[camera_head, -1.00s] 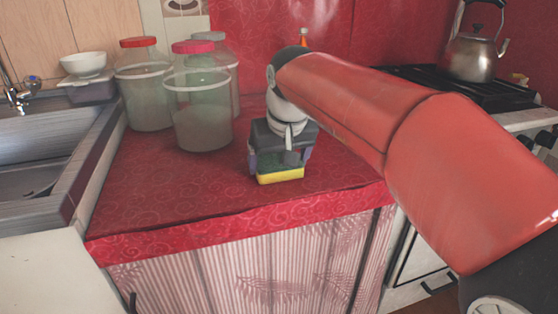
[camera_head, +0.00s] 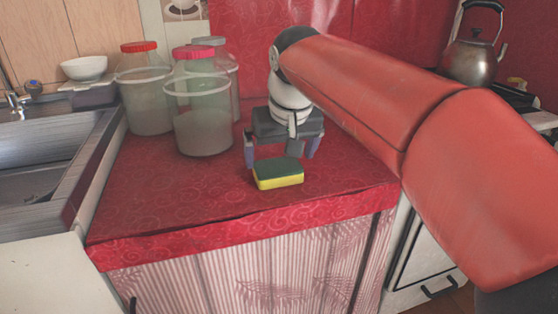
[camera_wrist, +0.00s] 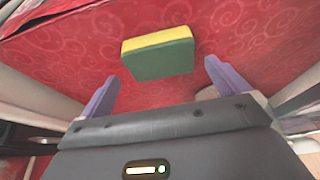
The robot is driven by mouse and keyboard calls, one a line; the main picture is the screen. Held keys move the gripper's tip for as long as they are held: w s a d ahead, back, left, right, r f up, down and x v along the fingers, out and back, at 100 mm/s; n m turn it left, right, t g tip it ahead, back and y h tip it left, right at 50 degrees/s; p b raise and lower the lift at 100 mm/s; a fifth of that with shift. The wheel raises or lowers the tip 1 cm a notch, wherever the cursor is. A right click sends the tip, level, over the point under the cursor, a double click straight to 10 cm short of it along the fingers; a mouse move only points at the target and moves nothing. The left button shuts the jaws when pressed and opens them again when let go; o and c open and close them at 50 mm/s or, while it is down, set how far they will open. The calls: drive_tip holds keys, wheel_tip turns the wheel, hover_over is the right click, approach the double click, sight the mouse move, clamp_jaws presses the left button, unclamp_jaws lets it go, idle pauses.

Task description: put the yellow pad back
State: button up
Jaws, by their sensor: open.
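The yellow pad (camera_head: 278,174) is a sponge with a dark green top and a yellow lower layer. It lies flat on the red counter (camera_head: 170,200), near the front edge. My gripper (camera_head: 280,157) is open and empty, just behind the pad and slightly above the counter. In the wrist view the pad (camera_wrist: 158,54) lies beyond the fingertips, apart from both purple fingers of my gripper (camera_wrist: 160,78).
Several glass jars with red, pink and grey lids, such as the pink-lidded jar (camera_head: 198,105), stand left of my gripper. A sink (camera_head: 40,165) is at the left, with a white bowl (camera_head: 84,68) behind it. A kettle (camera_head: 472,50) stands at the right back. The counter's front left is clear.

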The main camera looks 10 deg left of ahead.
drive_tip(key=p+v, duration=0.1)
drive_tip(key=v, duration=0.7)
drive_tip(key=s+d+f+m, duration=0.2)
drive_tip(key=d+f, duration=0.1)
drive_tip(key=d, duration=0.7)
drive_tip(key=s+d+f+m+t+h, duration=0.1)
drive_tip(key=s+d+f+m, duration=0.3)
drive_tip(key=s+d+f, duration=1)
wheel_tip(320, 180, down, 4)
drive_tip(key=d+h, duration=0.1)
drive_tip(key=d, duration=0.2)
drive_tip(key=shift+r+t, duration=0.2)
drive_tip(key=shift+t, duration=0.2)
drive_tip(key=shift+s+a, duration=0.1)
